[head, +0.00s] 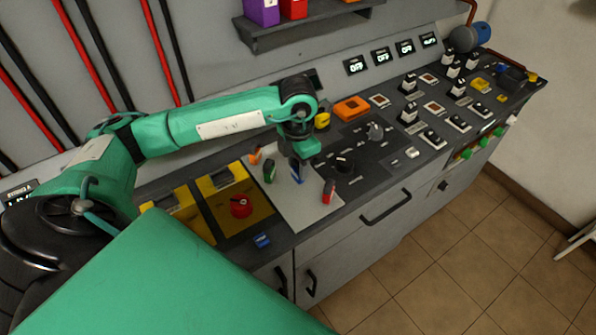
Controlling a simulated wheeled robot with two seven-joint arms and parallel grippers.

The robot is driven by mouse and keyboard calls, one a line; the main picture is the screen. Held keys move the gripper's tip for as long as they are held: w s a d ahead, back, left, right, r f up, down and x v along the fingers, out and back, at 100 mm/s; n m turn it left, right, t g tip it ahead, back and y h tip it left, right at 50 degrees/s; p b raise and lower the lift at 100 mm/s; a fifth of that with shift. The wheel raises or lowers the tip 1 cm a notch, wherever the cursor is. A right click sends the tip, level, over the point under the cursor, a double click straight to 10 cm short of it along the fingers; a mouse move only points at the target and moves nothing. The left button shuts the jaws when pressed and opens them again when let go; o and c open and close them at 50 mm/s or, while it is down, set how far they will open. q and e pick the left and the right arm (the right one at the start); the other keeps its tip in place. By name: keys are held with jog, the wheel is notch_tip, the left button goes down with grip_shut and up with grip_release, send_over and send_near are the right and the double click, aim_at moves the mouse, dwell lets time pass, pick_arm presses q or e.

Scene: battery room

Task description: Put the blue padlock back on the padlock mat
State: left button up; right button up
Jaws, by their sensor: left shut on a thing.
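The blue padlock (296,172) is upright, directly under my left gripper (297,157), over the pale grey padlock mat (300,208). My left gripper is shut on its upper part, and its fingers are mostly hidden by the wrist. I cannot tell whether the padlock's lower end touches the mat. An orange padlock (255,155), a green padlock (269,172) and a red padlock (329,191) stand on the mat around it. My right gripper is not in view.
A yellow panel with a red knob (241,206) lies left of the mat. A small blue block (262,240) sits near the counter's front edge. A shelf (300,22) hangs above.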

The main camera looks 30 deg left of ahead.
aim_at(298, 175)
pick_arm(q)
notch_tip(298, 175, down, 4)
jog(key=shift+r+p, duration=0.2)
jog(key=shift+p, duration=0.1)
jog(key=shift+f, duration=0.2)
jog(key=o, duration=1)
jog(key=shift+o, duration=0.2)
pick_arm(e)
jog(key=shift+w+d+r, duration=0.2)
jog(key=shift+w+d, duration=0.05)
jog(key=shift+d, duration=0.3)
